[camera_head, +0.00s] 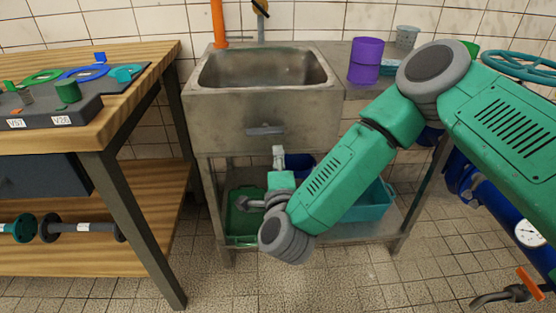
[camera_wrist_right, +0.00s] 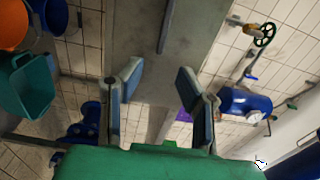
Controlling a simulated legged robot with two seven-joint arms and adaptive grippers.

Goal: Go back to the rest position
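My right gripper (camera_head: 260,178) is low in front of the metal sink unit, below the drawer handle (camera_head: 266,130). My green right arm reaches to it from the right side of the head view. In the right wrist view the two fingers of the right gripper (camera_wrist_right: 160,82) stand wide apart with nothing between them. The grey sink front (camera_wrist_right: 140,40) and its handle bar (camera_wrist_right: 166,28) lie beyond the fingers. My left gripper is not in view.
A wooden workbench (camera_head: 150,62) with valve parts stands at the left. A purple container (camera_head: 366,50) stands right of the sink basin (camera_head: 262,68). A teal bin (camera_head: 375,203) and a green tray (camera_head: 243,222) are on the lower shelf. Blue piping (camera_head: 490,215) with a gauge (camera_head: 529,232) is at right.

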